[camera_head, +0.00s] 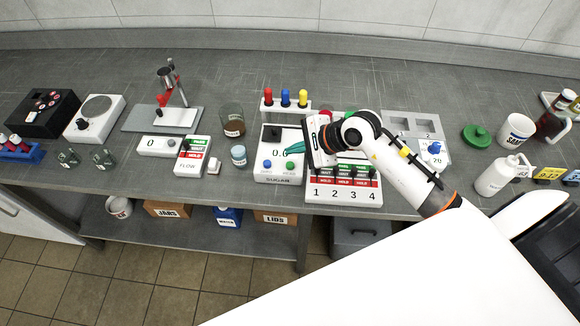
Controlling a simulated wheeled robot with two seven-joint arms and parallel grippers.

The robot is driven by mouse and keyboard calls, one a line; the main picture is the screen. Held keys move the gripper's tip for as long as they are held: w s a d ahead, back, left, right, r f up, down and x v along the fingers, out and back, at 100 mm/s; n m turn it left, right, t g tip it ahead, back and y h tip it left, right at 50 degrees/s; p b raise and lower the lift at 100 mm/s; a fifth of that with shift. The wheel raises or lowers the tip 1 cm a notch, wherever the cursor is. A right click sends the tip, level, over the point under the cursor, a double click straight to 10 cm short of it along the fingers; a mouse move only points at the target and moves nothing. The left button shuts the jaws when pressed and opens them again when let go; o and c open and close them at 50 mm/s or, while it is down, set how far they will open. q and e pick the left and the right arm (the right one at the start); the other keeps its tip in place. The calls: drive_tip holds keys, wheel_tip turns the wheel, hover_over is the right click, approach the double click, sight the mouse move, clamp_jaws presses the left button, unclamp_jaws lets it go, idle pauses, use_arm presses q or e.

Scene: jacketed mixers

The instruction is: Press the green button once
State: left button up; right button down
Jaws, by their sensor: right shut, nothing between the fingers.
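The green button (290,165) is a small round button on the front right of the white SUGAR unit (261,176). A blue button (267,164) sits to its left, and the unit's display is partly hidden by my gripper. My right gripper (289,150) reaches in from the right. Its teal fingers are shut and empty. In the picture the fingertips are just behind the green button, over the unit; I cannot tell their height, and no contact shows. My left gripper is not in view.
A rack with red, blue and yellow-topped bottles (285,101) stands behind the unit. A small jar (238,155) stands to its left. A numbered switch panel (343,193) is close on the right under my arm. A green lid (477,135) lies farther right.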

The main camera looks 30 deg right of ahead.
sight(286, 164)
wheel_tip(286, 164, down, 3)
drive_tip(key=shift+f+b, duration=0.15)
drive_tip(key=shift+b, duration=1.05)
idle(1.0)
drive_tip(key=shift+f+b, duration=0.35)
drive_tip(key=shift+b, duration=0.15)
drive_tip(key=shift+f+b, duration=0.45)
drive_tip(key=shift+b, duration=0.05)
idle(0.5)
drive_tip(key=shift+r+p, duration=0.45)
drive_tip(key=shift+r, duration=0.4)
drive_tip(key=shift+r, duration=0.15)
